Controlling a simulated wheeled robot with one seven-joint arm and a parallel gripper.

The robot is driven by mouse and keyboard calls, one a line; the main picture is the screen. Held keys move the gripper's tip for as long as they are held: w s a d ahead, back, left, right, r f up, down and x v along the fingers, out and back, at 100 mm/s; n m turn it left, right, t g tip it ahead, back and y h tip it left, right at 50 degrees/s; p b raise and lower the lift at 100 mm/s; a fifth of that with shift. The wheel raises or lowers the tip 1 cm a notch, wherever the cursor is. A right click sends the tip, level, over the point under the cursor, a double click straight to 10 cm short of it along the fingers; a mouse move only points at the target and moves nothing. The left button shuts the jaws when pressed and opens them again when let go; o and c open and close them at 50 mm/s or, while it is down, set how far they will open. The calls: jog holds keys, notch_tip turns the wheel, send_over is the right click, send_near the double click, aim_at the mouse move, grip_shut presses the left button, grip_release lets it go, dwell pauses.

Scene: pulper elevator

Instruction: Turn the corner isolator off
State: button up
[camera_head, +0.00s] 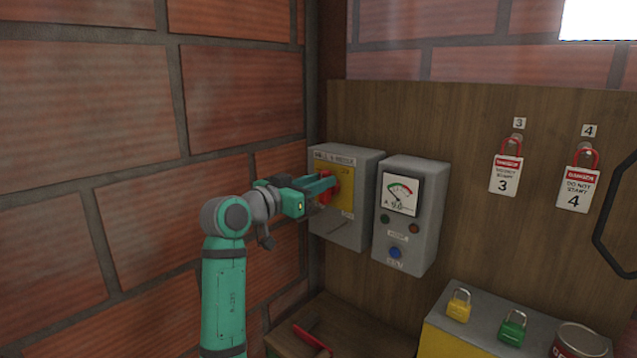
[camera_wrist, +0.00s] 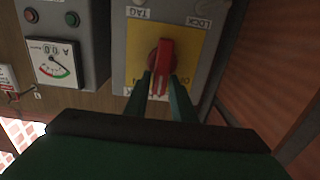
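The corner isolator (camera_head: 359,164) is a grey box with a yellow plate and a red rotary handle (camera_head: 329,191), mounted on the wooden board beside the brick corner. In the wrist view the isolator appears upside down, and its red handle (camera_wrist: 161,58) stands roughly upright in the picture on the yellow plate (camera_wrist: 193,42). My gripper (camera_head: 325,186) reaches it from the left. In the wrist view its two fingertips (camera_wrist: 160,79) flank the near end of the handle. Whether they press on it is unclear. In the head view, my gripper partly hides the handle.
A grey meter box (camera_head: 410,215) with a dial and a blue button stands close to the isolator's right. Danger tags (camera_head: 505,174) hang farther right. Yellow (camera_head: 459,305) and green (camera_head: 512,328) padlocks rest on a box below. A brick wall (camera_head: 90,120) lies close on the left.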

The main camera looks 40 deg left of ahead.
grip_shut()
jog(key=shift+a+f+n, duration=0.45)
jog(key=shift+n, duration=2.5)
jog(key=shift+a+f+n, duration=0.4)
jog(key=shift+n, duration=2.6)
jog(key=shift+a+f+n, duration=0.45)
jog(key=shift+n, duration=2.5)
jog(key=shift+o, duration=2.4)
grip_release()
